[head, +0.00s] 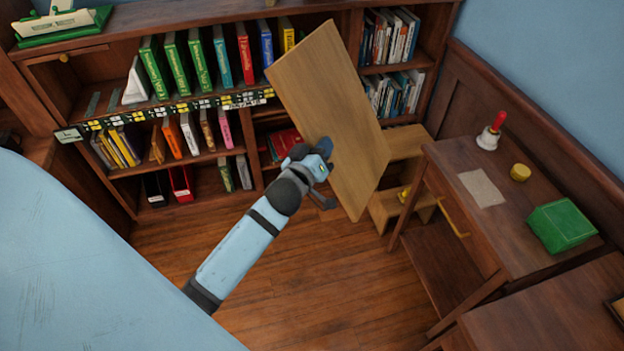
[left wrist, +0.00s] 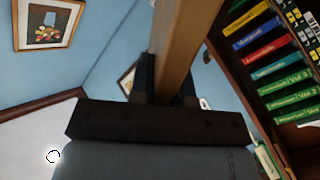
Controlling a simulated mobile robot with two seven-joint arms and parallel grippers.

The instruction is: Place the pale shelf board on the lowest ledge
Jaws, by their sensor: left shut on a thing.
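The pale shelf board (head: 335,110) is a long wooden plank, held tilted in the air in front of the bookcase. My left gripper (head: 318,160) is shut on the board near its left edge, about midway along its length. In the left wrist view the board (left wrist: 185,40) runs up between the two fingers (left wrist: 165,85). The wood bookcase (head: 200,157) stands behind, with filled shelves on its left and upper right. The board hides part of its middle bay, so I cannot tell the lowest ledge there. My right gripper is not in view.
A small pale wooden step stool (head: 400,143) stands just right of the board. A desk (head: 515,225) at right bears a bell (head: 490,135), a yellow round thing (head: 520,172) and a green box (head: 562,227). The floor (head: 300,265) in front is clear.

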